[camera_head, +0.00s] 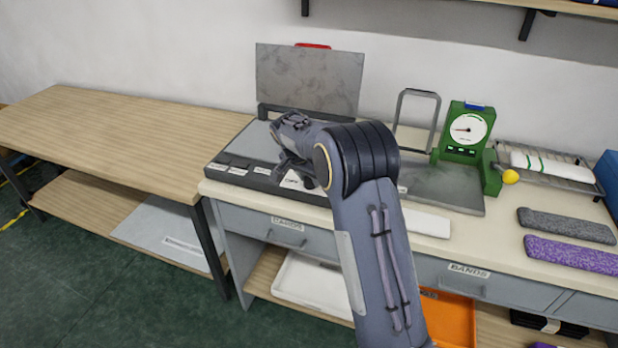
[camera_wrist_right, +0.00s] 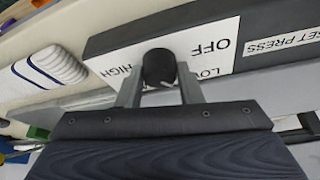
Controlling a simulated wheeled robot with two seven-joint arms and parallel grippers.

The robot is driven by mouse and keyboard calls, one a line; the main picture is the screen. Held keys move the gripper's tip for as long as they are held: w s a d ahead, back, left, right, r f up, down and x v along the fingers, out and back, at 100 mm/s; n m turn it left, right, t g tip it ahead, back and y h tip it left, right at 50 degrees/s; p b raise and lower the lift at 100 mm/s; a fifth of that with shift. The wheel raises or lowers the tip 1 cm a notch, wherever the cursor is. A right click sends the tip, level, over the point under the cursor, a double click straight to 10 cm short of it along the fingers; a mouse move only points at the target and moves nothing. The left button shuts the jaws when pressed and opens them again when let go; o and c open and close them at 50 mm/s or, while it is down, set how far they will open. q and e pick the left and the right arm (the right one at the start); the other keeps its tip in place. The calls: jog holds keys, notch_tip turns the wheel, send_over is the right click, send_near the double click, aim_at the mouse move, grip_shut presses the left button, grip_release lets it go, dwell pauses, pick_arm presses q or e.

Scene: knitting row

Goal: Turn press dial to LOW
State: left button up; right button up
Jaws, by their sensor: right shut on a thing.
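The press (camera_head: 232,160) stands on the bench with its grey lid (camera_head: 310,78) raised. A white dial plate (camera_head: 292,181) on its front edge is partly hidden behind my right arm in the head view. In the right wrist view the black dial (camera_wrist_right: 159,66) sits on the white plate (camera_wrist_right: 185,42), with OFF, HIGH and LOW printed upside down. My right gripper (camera_wrist_right: 160,88) is shut on the dial, one finger on each side. The right finger partly covers LOW. I cannot tell clearly which label the dial's mark points at. My left gripper is not in view.
A green gauge (camera_head: 463,135) with a grey plate stands right of the press. A wire rack (camera_head: 545,165), a grey knitted band (camera_head: 566,225) and a purple one (camera_head: 570,252) lie farther right. The wooden table (camera_head: 110,140) at left is clear on top.

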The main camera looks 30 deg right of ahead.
dwell(0.5)
jog(key=o, duration=1)
jog(key=v, duration=0.7)
jog(key=shift+a+r, duration=0.2)
jog(key=shift+r, duration=0.15)
